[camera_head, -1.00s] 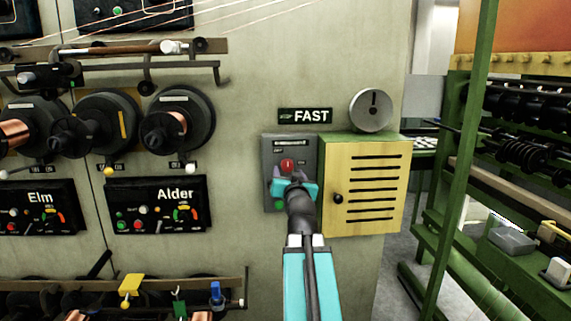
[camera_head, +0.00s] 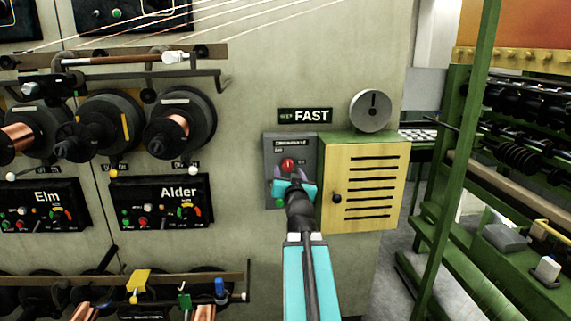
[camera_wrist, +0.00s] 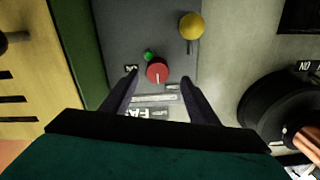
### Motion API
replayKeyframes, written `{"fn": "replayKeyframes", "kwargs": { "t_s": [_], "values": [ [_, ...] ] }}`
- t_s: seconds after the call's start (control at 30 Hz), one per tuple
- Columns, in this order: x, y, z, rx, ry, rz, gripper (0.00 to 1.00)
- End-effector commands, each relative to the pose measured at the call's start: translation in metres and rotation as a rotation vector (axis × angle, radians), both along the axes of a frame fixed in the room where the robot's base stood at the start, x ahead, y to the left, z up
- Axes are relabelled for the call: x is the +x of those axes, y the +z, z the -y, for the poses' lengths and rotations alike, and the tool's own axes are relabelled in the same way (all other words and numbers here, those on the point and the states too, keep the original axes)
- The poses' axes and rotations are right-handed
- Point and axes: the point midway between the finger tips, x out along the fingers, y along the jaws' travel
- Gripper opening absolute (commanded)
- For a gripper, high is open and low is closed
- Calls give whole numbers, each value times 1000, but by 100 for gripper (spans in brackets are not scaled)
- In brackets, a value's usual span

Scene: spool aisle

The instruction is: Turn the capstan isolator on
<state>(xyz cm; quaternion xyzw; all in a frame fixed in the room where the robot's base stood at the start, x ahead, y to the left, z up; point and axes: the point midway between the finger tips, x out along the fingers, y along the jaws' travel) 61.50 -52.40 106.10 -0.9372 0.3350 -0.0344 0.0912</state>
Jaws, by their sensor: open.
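The isolator is a grey box (camera_head: 270,147) on the pale wall under the FAST sign, with a red rotary knob (camera_head: 288,164). In the wrist view the red knob (camera_wrist: 157,70) has a white mark pointing down toward the nameplate (camera_wrist: 153,99). A small label sits to either side of that mark. My gripper (camera_head: 290,174) is in front of the box and hides its lower part. In the wrist view my gripper (camera_wrist: 160,78) is open, its two fingers either side of the knob with gaps; I cannot tell whether the tips reach its depth.
A yellow slatted cabinet door (camera_head: 363,185) adjoins the box on the right. A round grey disc (camera_head: 370,110) is above it. In the wrist view a yellow ball (camera_wrist: 191,25) and small green lamp (camera_wrist: 148,56) lie near the knob. Spools and the Alder panel (camera_head: 162,202) are left.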

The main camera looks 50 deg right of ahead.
Motion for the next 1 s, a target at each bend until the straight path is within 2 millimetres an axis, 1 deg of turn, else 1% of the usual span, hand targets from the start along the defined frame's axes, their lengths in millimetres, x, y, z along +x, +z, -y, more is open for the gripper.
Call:
{"fn": "replayKeyframes", "kwargs": {
  "t_s": [0.03, 0.47, 0.7, 1.0],
  "values": [
    [0, 3, 0, 1, -1, -2, 54],
    [-1, 2, 4, 4, -14, -2, 54],
    [17, 0, 19, 5, -13, -2, 54],
    [35, -1, 35, 3, -14, -1, 54]
  ]
}}
